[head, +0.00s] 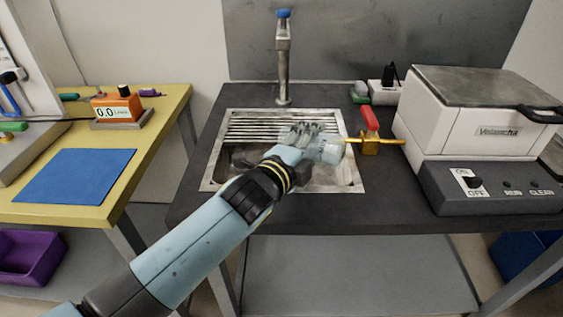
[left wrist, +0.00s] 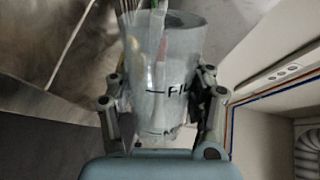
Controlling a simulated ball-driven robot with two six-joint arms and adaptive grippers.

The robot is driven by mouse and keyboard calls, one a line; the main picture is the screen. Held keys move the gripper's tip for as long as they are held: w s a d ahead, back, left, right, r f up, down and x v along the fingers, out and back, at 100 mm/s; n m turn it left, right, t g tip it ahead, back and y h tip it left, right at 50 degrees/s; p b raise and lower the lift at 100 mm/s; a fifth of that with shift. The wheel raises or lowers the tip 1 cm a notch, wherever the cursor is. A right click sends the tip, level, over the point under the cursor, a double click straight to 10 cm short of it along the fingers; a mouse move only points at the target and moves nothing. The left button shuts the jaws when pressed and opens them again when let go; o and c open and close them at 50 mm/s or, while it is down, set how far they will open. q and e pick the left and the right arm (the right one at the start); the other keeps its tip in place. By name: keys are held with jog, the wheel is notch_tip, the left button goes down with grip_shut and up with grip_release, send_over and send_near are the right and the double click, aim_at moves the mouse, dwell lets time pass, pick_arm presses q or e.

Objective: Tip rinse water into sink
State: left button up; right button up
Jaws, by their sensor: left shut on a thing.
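A clear cup (left wrist: 172,95) with black FILL markings is between the fingers of my left gripper (left wrist: 163,110) in the left wrist view. The gripper is shut on it. In the head view, my left gripper (head: 307,137) is over the right part of the sink (head: 209,170), and the see-through cup (head: 328,151) shows faintly at its tip. Whether water is in the cup, and how far it tilts, I cannot tell. My right gripper is out of view.
A tall metal tap (head: 282,70) stands behind the sink. A brass valve with a red handle (head: 370,119) is close to the right of the gripper. A white machine (head: 455,115) stands farther right. A yellow table (head: 150,130) with a blue mat (head: 75,175) is at left.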

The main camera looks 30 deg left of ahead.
pick_arm(q)
jog(key=shift+a+r+n+p, duration=0.3)
jog(key=shift+r+n+p, duration=0.1)
jog(key=shift+n+p, duration=0.2)
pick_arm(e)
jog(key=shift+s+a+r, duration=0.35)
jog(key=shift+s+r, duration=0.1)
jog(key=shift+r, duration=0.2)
pick_arm(q)
jog(key=shift+a+r+n+h+p, duration=0.4)
jog(key=shift+n+p, duration=0.15)
jog(key=shift+n, duration=0.25)
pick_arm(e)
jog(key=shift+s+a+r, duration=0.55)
